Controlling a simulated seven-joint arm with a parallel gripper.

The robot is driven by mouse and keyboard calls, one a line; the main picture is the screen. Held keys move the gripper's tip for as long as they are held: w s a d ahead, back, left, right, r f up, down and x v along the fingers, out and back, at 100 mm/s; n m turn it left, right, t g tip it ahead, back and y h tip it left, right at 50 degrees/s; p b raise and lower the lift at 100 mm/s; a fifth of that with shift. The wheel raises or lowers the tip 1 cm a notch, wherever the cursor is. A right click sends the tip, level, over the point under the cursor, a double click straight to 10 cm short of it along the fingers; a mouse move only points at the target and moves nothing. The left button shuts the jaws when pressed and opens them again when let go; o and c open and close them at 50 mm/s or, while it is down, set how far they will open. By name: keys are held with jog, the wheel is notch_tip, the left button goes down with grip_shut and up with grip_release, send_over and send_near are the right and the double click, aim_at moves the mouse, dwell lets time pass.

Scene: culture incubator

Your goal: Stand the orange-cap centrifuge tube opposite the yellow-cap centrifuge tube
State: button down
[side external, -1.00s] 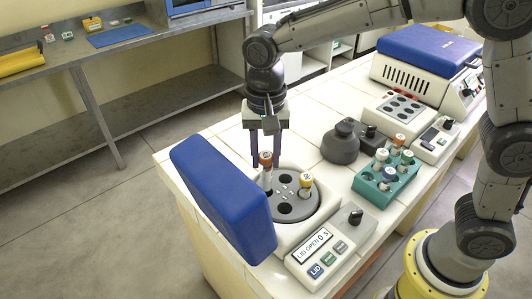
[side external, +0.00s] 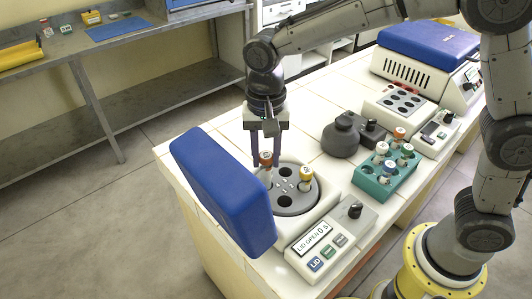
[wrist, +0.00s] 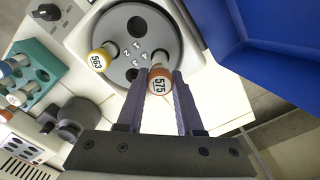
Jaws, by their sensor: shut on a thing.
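The orange-cap tube (side external: 266,159), its cap marked 575 (wrist: 158,82), is upright between the fingers of my gripper (side external: 267,160). The fingers, seen also in the wrist view (wrist: 155,82), are shut on it near the cap. It stands over the far-left part of the grey rotor (side external: 297,208); whether its tip is inside a hole is hidden. The yellow-cap tube (side external: 306,174), marked 563 (wrist: 98,61), stands in a hole on the other side of the rotor's numbered hub. Two dark empty holes show between them, one on either side of the hub.
The centrifuge's blue lid (side external: 222,195) is open and rises close to the left of my gripper. Its panel (side external: 315,240) reads LID OPEN. A teal rack (side external: 370,185) with several tubes and a dark grey rounded device (side external: 340,140) stand to the right.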

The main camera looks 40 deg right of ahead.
aim_at(266, 167)
jog(key=shift+f, duration=0.15)
jog(key=shift+f, duration=1.5)
jog(key=shift+c, duration=0.8)
grip_release()
jog(key=shift+r, duration=0.1)
jog(key=shift+r, duration=3.65)
